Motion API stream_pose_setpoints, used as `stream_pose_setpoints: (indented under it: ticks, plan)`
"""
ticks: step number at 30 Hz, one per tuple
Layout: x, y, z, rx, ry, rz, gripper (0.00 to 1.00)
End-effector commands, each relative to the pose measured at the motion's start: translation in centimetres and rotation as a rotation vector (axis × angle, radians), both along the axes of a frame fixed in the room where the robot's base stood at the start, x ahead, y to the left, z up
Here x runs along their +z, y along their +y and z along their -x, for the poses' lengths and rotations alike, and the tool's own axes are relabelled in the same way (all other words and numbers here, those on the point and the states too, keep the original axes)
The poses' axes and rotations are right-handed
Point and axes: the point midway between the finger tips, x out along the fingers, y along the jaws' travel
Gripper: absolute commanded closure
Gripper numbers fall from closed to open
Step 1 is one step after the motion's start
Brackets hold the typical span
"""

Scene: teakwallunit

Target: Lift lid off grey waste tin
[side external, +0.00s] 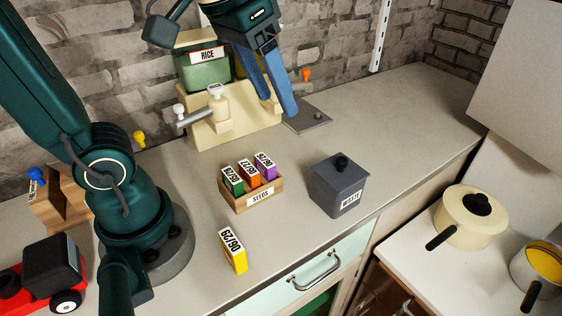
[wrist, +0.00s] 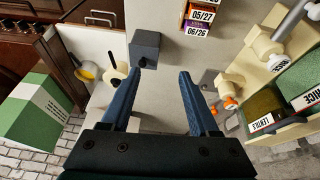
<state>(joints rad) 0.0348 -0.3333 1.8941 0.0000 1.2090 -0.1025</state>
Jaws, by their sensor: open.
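The grey waste tin (side external: 335,195) stands upright on the worktop, right of the seed box, with a "WASTE" label on its front. Its grey lid (side external: 325,168) is on top and carries a round black knob (side external: 341,161). My gripper (side external: 278,106) is open and empty, above the worktop, up and left of the tin in the side view. In the wrist view the tin (wrist: 147,42) shows beyond the left fingertip, with its knob (wrist: 142,63) near that tip. My gripper (wrist: 161,74) is apart from the tin.
A wooden seed box (side external: 248,199) with packets stands left of the tin; a yellow packet (side external: 233,252) stands in front. A cream dispenser stand (side external: 215,130) with a green rice box (side external: 205,72) is behind. A cream pot (side external: 467,222) is at right. Worktop around the tin is clear.

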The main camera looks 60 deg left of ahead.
Motion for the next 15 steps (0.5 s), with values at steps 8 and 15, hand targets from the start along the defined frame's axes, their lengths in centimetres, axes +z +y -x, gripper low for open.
stream_pose_setpoints:
  ticks: [8, 15]
  plan:
    - [-0.2, -1.2, -5.5, 0.000, 0.127, 0.005, 0.39]
    - [-3.3, -2.6, -9.8, -0.012, 0.245, -0.002, 0.39]
